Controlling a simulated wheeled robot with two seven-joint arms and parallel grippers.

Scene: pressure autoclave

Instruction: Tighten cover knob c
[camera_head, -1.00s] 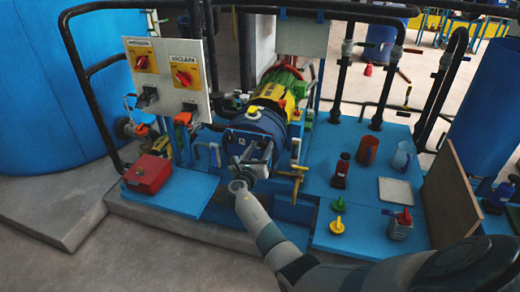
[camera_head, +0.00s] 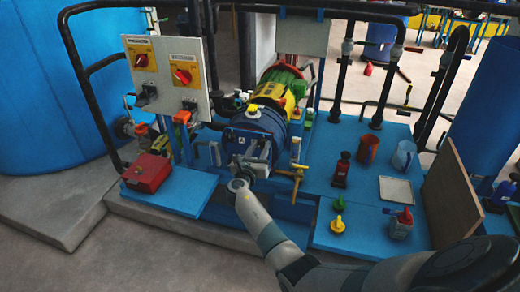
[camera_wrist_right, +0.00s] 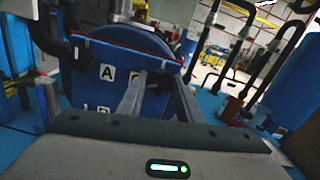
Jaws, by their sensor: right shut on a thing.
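The blue autoclave vessel (camera_head: 224,148) lies on its side, with its round cover facing me. In the right wrist view, the blue cover (camera_wrist_right: 150,62) fills the middle, with a white plate marked A (camera_wrist_right: 107,72) and another marking lower down, partly cut off. My right gripper (camera_head: 254,160) is against the cover's lower right part, shut on what appears to be cover knob c. The knob is hidden behind the fingers, and its letter cannot be read. The fingers also show in the wrist view (camera_wrist_right: 88,100). My left gripper is not in view.
A yellow-handled valve (camera_head: 297,172) stands close right of the cover. A red box (camera_head: 147,172) sits at left, below the switch panel (camera_head: 168,75).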

